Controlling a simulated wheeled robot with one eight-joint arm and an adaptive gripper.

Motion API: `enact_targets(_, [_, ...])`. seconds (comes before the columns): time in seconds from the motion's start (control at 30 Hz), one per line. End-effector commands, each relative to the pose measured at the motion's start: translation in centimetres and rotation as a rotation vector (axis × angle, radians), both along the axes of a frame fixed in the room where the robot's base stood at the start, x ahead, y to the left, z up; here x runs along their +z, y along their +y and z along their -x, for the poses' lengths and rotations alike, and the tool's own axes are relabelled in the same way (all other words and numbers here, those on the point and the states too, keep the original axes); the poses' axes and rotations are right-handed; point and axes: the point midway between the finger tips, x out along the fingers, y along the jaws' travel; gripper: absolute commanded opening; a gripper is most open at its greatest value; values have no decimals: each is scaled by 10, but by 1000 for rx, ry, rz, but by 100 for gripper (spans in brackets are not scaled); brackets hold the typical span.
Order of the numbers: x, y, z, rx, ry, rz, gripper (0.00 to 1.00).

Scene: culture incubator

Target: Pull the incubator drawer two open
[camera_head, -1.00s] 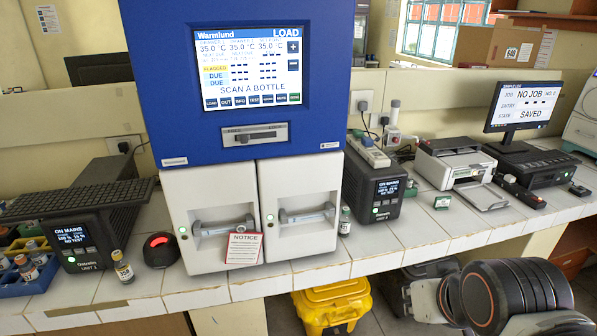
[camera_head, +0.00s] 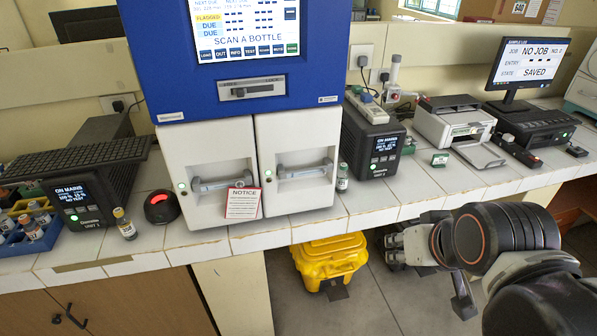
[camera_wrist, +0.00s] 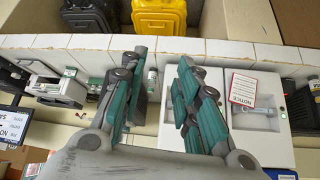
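The blue incubator (camera_head: 240,100) stands on the tiled bench with two white drawers side by side, both shut. The left drawer (camera_head: 208,150) has a grey bar handle (camera_head: 222,183); the right drawer (camera_head: 298,135) has a like handle (camera_head: 305,170). I cannot read which is number two. In the wrist view, turned upside down, my gripper (camera_wrist: 166,58) is open and empty, its teal-padded fingers apart. Behind them shows part of a white drawer front (camera_wrist: 172,128), its handle hidden by a finger.
A notice card (camera_head: 243,203) hangs at the left drawer's lower right. A small bottle (camera_head: 342,177) stands beside the right drawer, near a black power unit (camera_head: 375,140). A yellow bin (camera_head: 330,262) sits on the floor below. The bench front edge is mostly clear.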

Motion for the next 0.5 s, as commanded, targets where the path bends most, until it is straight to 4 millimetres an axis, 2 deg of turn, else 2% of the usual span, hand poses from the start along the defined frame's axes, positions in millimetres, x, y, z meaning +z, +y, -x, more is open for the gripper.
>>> enact_targets(0.17, [-3, 17, -28, -21, 26, -127, 38])
enact_targets(0.5, [-14, 57, -102, -55, 79, -469, 38])
